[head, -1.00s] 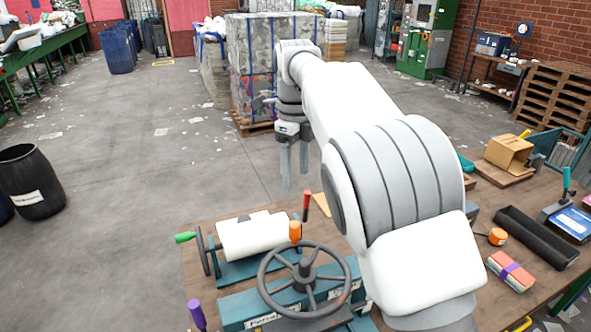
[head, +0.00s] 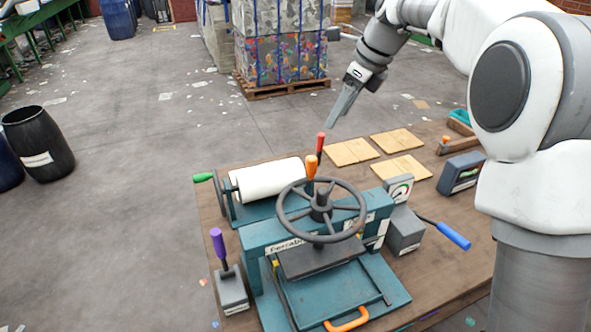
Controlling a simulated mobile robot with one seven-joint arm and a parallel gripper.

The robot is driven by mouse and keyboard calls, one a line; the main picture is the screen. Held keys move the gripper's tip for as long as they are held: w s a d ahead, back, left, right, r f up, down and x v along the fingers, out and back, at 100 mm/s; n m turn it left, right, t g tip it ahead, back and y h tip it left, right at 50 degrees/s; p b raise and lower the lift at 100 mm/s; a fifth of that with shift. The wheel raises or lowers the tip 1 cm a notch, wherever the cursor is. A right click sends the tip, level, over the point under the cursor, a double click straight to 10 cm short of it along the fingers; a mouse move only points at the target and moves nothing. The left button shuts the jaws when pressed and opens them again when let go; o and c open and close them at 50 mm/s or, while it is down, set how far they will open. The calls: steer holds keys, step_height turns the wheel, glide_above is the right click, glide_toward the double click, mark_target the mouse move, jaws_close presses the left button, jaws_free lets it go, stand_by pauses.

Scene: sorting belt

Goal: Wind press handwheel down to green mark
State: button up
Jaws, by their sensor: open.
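The press (head: 322,290) is a teal frame on the wooden table, with a dark grey spoked handwheel (head: 291,222) lying flat on top. An orange-topped knob (head: 311,165) stands up at the wheel's back edge. I cannot make out a separate green mark on the press.
A white roll (head: 268,179) with a green-handled crank is behind left of the wheel. A red-handled lever (head: 320,145) rises behind it. A purple-handled lever (head: 218,243) stands front left, a blue-handled one (head: 453,236) right. Flat wooden boards (head: 352,152) lie behind. A black barrel (head: 40,145) stands on the floor.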

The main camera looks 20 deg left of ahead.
mark_target(314, 158)
steer(key=x, duration=1.7)
steer(key=shift+w+f, duration=0.1)
steer(key=shift+f, duration=0.05)
jaws_close()
stand_by(0.8)
